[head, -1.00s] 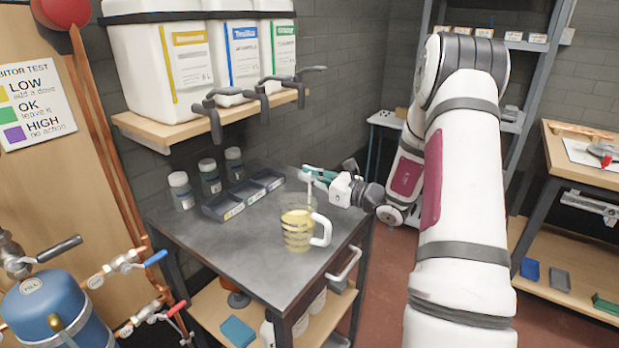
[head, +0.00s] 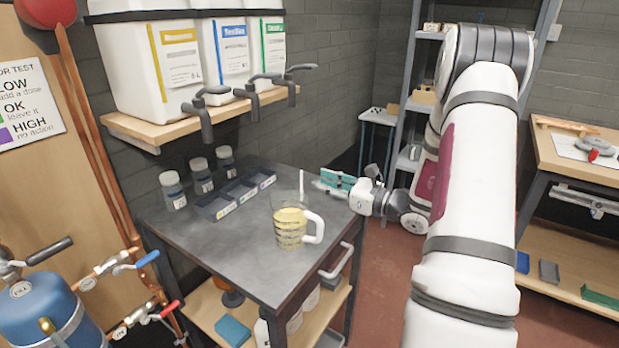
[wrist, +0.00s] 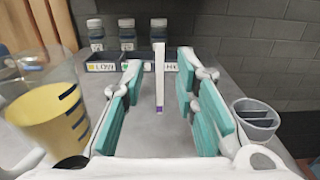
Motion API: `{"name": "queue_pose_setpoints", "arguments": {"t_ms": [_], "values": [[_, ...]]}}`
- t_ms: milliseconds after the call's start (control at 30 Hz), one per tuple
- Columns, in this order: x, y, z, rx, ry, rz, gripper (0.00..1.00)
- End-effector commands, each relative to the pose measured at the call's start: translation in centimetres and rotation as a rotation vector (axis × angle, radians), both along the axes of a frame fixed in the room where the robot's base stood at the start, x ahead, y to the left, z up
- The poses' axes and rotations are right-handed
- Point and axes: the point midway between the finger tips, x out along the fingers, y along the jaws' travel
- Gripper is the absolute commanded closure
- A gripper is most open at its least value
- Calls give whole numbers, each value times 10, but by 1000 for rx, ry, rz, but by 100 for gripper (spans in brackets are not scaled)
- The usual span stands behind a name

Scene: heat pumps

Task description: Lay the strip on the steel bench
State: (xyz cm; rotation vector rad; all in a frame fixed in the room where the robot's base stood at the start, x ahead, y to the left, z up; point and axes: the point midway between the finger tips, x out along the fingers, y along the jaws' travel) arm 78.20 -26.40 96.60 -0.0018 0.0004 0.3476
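The white strip (head: 301,186) shows behind the jug in the head view and looks upright. In the wrist view the strip (wrist: 159,75) stands out between my fingers with its purple end low, apart from both pads. I cannot tell whether that end touches the steel bench (head: 235,240). My gripper (head: 328,184) is open at the bench's far right side, to the right of the strip. Its teal pads are wide apart in the wrist view (wrist: 158,68). A jug of yellow liquid (head: 290,232) stands on the bench; it also shows at left in the wrist view (wrist: 45,115).
Labelled grey trays (head: 240,192) and several lidded bottles (head: 200,175) line the back of the bench. A grey divided cup (wrist: 258,118) is right of my fingers in the wrist view. Dispenser taps (head: 245,92) overhang the back. The front left of the bench is clear.

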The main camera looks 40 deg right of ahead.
Motion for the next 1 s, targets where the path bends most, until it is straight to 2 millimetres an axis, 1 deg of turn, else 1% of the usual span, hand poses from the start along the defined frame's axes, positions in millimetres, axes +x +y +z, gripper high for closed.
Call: {"name": "queue_pose_setpoints", "arguments": {"t_ms": [33,100,200,300,467,1000], "values": [[-9,-5,0,0,1,-4,73],[-20,-8,0,-1,0,-3,73],[-31,-12,0,0,1,-2,73],[-37,-14,0,0,0,-1,73],[-41,-15,0,0,0,0,73],[-40,-15,0,0,0,0,73]]}}
